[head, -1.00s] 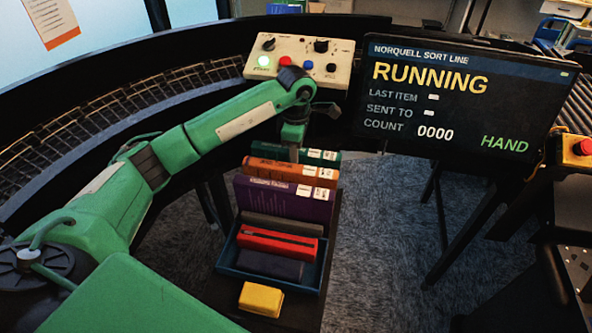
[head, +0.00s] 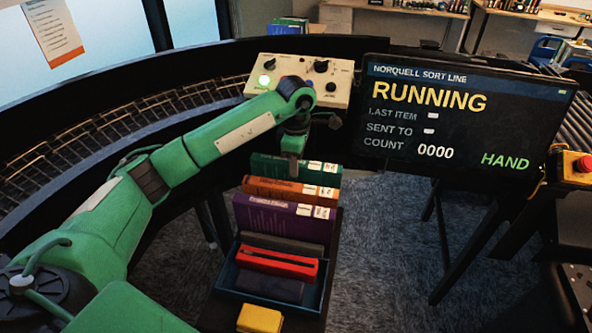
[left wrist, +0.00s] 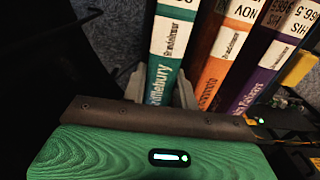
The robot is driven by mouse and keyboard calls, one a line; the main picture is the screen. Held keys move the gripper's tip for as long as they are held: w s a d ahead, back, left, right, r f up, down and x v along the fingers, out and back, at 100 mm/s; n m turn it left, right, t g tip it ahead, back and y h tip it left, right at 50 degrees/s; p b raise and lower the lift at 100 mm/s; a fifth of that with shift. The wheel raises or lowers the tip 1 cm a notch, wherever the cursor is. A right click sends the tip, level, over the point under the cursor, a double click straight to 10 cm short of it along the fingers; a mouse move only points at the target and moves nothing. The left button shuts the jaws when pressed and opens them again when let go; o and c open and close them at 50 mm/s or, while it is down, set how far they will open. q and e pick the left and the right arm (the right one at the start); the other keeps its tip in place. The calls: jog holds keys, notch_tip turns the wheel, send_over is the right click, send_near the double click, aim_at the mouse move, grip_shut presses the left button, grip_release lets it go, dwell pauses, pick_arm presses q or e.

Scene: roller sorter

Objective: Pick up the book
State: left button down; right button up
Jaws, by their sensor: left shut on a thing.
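The green book (head: 270,166) stands upright at the back of a row of books in the head view. The gripper is shut on this book. An orange book (head: 280,190) and a purple book (head: 275,217) stand in front of it. My right gripper is not in view.
A blue tray (head: 228,278) holds a red item (head: 277,264) and dark items; a yellow block (head: 259,319) lies in front. A control box (head: 335,85) and a screen (head: 450,115) stand behind. Wire rollers curve along the left.

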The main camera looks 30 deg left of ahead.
pick_arm(q)
notch_tip(320, 180, up, 18)
jog(key=b, duration=0.2)
dwell(0.6)
dwell(0.3)
